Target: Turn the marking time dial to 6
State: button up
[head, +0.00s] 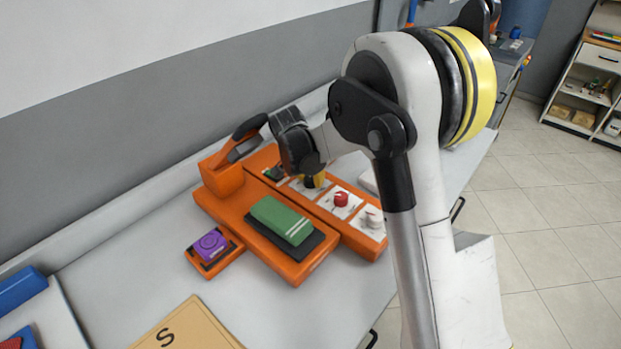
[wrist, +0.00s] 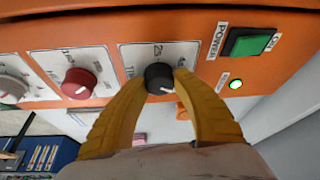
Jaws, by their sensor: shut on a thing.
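An orange marking machine (head: 257,222) stands on the counter, with a row of dials on white scale plates. In the wrist view a black dial (wrist: 158,72) sits between my yellow fingers, and my gripper (wrist: 161,79) is shut on it. Its white pointer mark shows at its lower edge, slightly right. The scale print is too small and slanted to read surely. In the head view my gripper (head: 314,181) hides this dial. A red dial (head: 341,199) and a pale grey dial (head: 374,217) are beside it; which label each carries is unclear.
A green power switch (wrist: 250,42) marked ON is beside the black dial, with a lit green lamp (wrist: 235,84). A green pad (head: 281,219) lies on the machine. A purple stamp-like piece (head: 209,245) and a tan "S" sheet (head: 190,328) are in front.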

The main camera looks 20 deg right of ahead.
aim_at(311, 178)
jog(key=shift+m, duration=0.3)
jog(key=o, duration=1.2)
notch_tip(311, 178, up, 10)
